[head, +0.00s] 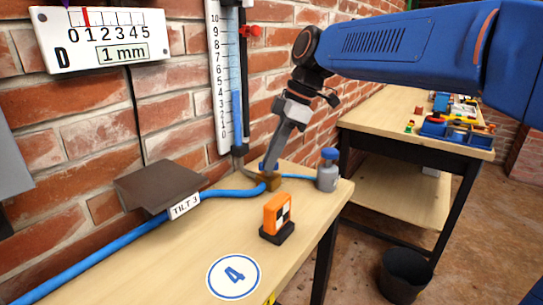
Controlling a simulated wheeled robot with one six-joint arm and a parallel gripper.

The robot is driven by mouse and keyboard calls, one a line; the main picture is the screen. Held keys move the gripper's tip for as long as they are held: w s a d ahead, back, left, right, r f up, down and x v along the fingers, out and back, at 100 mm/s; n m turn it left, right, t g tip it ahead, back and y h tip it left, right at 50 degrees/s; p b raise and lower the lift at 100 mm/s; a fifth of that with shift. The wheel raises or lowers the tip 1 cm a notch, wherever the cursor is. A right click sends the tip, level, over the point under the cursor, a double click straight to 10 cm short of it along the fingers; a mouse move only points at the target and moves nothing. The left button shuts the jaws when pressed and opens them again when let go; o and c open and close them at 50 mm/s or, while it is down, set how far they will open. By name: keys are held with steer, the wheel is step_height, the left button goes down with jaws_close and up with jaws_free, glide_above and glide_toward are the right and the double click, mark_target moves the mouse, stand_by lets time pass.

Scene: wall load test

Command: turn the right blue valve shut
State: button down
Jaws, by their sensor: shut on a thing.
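A small brass valve body (268,181) sits on the wooden bench near the brick wall, with blue hose running into it from the left and out to the right. My gripper (269,162) reaches down onto the valve from above and is shut on its blue handle (264,166). The fingers cover most of the handle, so its angle cannot be told. A grey bottle with a blue cap (328,172) stands to the right of the valve, at the end of the thinner blue hose.
A brown plate labelled TILT 3 (160,185) is to the left. A tall scale (219,80) with a blue column is on the wall. A second bench (385,112) and a black bucket (403,275) are at right.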

steer(key=m+t, duration=0.1)
steer(key=m, duration=0.3)
steer(key=shift+s+t, duration=0.15)
steer(key=shift+t, duration=0.25)
steer(key=shift+s+a+m+t+h, duration=0.1)
steer(key=shift+m+t+h, duration=0.2)
steer(key=shift+m, duration=0.75)
steer(key=shift+m+t+h, duration=0.2)
steer(key=shift+m+t, duration=0.1)
steer(key=shift+m, duration=0.75)
steer(key=c, duration=1.8)
jaws_free()
steer(key=v, duration=1.7)
steer(key=shift+r, duration=0.2)
steer(key=shift+s+f, duration=0.1)
